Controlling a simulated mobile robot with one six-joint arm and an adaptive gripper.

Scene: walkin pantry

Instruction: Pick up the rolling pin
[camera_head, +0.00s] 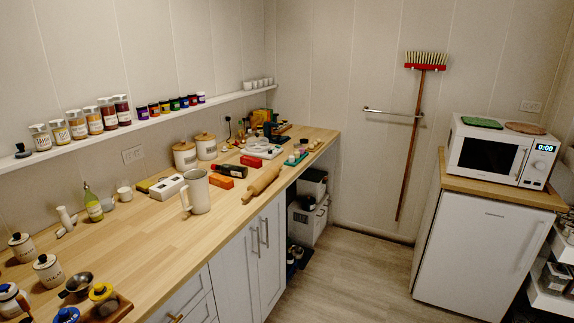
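The wooden rolling pin (262,183) lies on the wooden counter (150,235) close to its front edge, at about the middle of its length. It is a light tan cylinder, slanting from lower left to upper right. A white pitcher (198,191) stands to its left, apart from it. An orange-red box (221,181) and a dark bottle lying down (229,170) are just behind it. My gripper and arm do not show in this view.
White cabinets (232,260) stand under the counter, with open floor (345,275) to the right. A fridge with a microwave (498,153) is at the right. Canisters (206,146) stand at the counter's back. A jar shelf (150,123) runs along the wall.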

